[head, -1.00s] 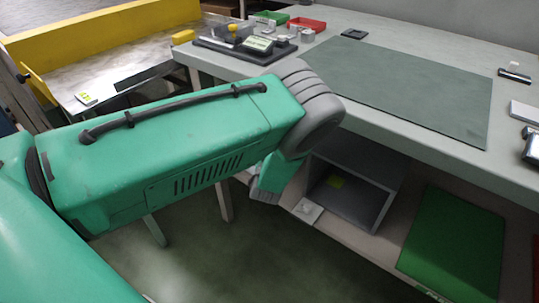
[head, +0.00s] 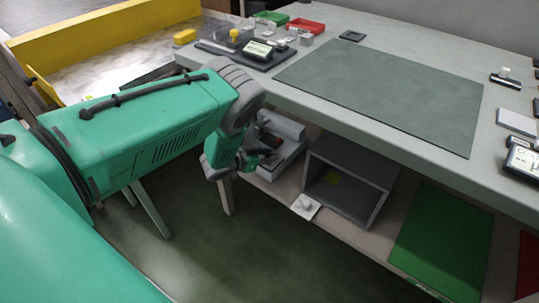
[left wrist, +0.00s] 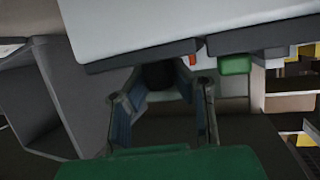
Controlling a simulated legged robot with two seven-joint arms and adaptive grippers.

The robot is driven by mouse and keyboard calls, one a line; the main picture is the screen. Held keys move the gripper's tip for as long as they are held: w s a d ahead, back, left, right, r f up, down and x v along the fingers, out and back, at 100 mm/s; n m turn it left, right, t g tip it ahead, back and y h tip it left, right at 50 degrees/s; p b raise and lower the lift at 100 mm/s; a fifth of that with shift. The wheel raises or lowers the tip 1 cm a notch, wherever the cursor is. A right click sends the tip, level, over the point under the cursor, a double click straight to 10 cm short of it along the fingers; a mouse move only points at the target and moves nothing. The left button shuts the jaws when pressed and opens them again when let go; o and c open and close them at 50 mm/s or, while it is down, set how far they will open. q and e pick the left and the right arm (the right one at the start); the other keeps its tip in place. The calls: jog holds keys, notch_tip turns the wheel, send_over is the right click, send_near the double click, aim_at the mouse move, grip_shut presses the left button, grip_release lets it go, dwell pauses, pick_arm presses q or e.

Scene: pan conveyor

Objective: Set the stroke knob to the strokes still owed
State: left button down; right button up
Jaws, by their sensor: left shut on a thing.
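My left gripper (head: 266,155) is low in front of the bench, by a light grey unit (head: 290,135) on the lower shelf. In the left wrist view its two fingers (left wrist: 163,88) close around a dark, rounded, knob-like piece (left wrist: 158,74), just below the dark edge of a large pale surface. The piece is shadowed, and no mark or scale on it can be read. In the head view the gripper and arm partly cover the grey unit. My right gripper is in neither view.
An open grey box (head: 376,205), a small white plate with a raised round part (head: 304,208) and a green panel (head: 440,240) are on the lower shelf. The bench top above carries a dark green mat (head: 385,95), devices, and green and red trays (head: 307,25).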

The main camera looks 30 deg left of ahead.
pick_arm(q)
jog(key=shift+a+m+g+h, duration=0.1)
jog(key=shift+m+g+h, duration=0.6)
jog(key=shift+m+h, duration=0.45)
jog(key=shift+b, duration=0.3)
jog(key=c, duration=1.3)
grip_release()
jog(key=shift+c, duration=0.2)
jog(key=v, duration=1.2)
jog(key=shift+f, duration=0.2)
jog(key=shift+a, duration=0.15)
